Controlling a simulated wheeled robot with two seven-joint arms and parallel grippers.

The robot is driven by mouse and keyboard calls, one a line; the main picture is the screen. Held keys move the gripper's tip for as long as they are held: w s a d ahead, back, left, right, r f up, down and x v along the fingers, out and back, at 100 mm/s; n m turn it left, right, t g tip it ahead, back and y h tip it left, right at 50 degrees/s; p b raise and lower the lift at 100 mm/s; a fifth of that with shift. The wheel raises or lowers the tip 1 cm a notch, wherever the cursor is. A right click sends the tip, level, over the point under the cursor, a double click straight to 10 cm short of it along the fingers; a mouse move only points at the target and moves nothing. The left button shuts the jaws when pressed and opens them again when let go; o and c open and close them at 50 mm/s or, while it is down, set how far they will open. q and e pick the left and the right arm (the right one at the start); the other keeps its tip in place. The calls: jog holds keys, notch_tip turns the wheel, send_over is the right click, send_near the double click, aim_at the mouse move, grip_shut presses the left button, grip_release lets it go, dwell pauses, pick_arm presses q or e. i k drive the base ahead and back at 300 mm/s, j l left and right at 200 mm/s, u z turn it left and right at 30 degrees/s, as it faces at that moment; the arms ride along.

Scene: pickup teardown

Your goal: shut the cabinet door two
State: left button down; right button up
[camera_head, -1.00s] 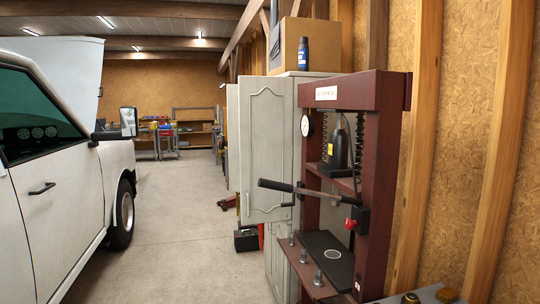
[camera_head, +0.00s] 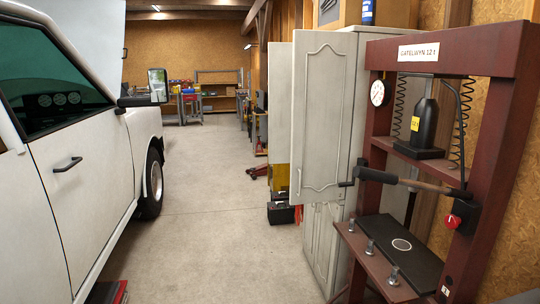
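A pale grey cabinet (camera_head: 345,120) stands along the right wall behind the red press. A tall upper door (camera_head: 320,120) with an arched moulding stands open and juts out toward the aisle. It has a small handle on its left edge. A second pale panel (camera_head: 279,100) shows behind it to the left and looks like another open door, partly hidden. Lower doors (camera_head: 322,240) below look shut. Which door is number two I cannot tell. Neither of my grippers is in view.
A dark red press (camera_head: 385,110) with a lever bar stands close at the right, in front of the cabinet. A white pickup (camera_head: 90,180) fills the left. The concrete aisle (camera_head: 210,230) between is clear. A black toolbox (camera_head: 281,212) sits on the floor beyond the doors.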

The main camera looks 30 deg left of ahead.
aim_at(324, 62)
jog(key=i+j, duration=0.7)
jog(key=j, duration=0.2)
jog(key=i+j+u, duration=0.1)
jog(key=i+j, duration=0.6)
jog(key=j, duration=0.15)
